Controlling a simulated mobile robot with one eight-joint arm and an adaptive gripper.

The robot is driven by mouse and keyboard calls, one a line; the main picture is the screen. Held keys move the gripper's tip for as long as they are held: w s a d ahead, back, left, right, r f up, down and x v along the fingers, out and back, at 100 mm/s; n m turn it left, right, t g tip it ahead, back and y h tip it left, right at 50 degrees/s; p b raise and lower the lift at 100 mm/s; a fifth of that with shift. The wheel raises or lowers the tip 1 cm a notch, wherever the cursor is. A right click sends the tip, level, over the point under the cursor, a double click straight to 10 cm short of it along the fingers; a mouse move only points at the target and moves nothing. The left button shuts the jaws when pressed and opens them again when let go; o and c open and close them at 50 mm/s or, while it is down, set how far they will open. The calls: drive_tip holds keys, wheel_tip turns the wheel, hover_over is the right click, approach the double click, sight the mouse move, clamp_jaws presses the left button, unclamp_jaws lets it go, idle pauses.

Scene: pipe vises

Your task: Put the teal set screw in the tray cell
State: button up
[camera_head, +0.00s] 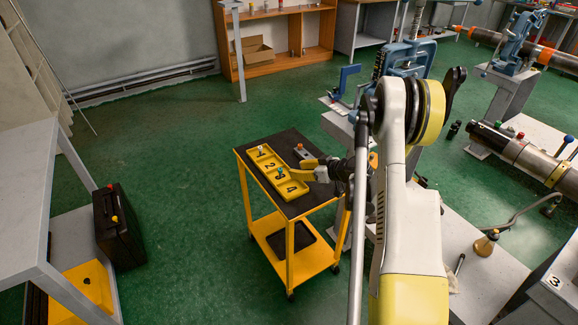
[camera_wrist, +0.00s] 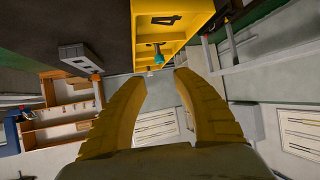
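The teal set screw (camera_wrist: 158,56) shows in the wrist view just beyond my fingertips, its teal head toward me and a thin stem reaching back to the yellow tray. It appears to stand in a tray cell near the cell marked 4; which cell exactly I cannot tell. The yellow tray (camera_head: 263,160) lies on the dark cart top, with numbered cells. My gripper (camera_wrist: 160,78) is open and empty, its two curved yellow fingers apart, with a gap between them and the screw. In the head view my gripper (camera_head: 295,169) is at the tray's right side.
A light-tipped piece (camera_head: 260,149) stands at the tray's far end. Vises and a bench lie to the right; green floor (camera_head: 160,120) is clear to the left.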

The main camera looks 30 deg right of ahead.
drive_tip(key=shift+s+d+r, duration=0.15)
drive_tip(key=shift+s+r, duration=0.2)
drive_tip(key=shift+s, duration=0.15)
drive_tip(key=s+a+r+m+g, duration=0.1)
drive_tip(key=s+a+r, duration=0.2)
drive_tip(key=a+r, duration=0.3)
drive_tip(key=s+a+r+g+h, duration=0.1)
drive_tip(key=s+a+r+g, duration=0.15)
drive_tip(key=a+r, duration=0.35)
drive_tip(key=s+a+r+m, duration=0.1)
drive_tip(key=s+a+r, duration=0.2)
drive_tip(key=a+r, duration=0.35)
drive_tip(key=s+a+r+m+h, duration=0.1)
drive_tip(key=s+a, duration=0.2)
drive_tip(key=s, duration=0.7)
drive_tip(key=s+a+r+h, duration=0.2)
drive_tip(key=s+a, duration=0.1)
drive_tip(key=s, duration=0.8)
drive_tip(key=shift+a+r+m+g, duration=0.3)
drive_tip(key=shift+m+g, duration=0.1)
drive_tip(key=shift+g, duration=0.05)
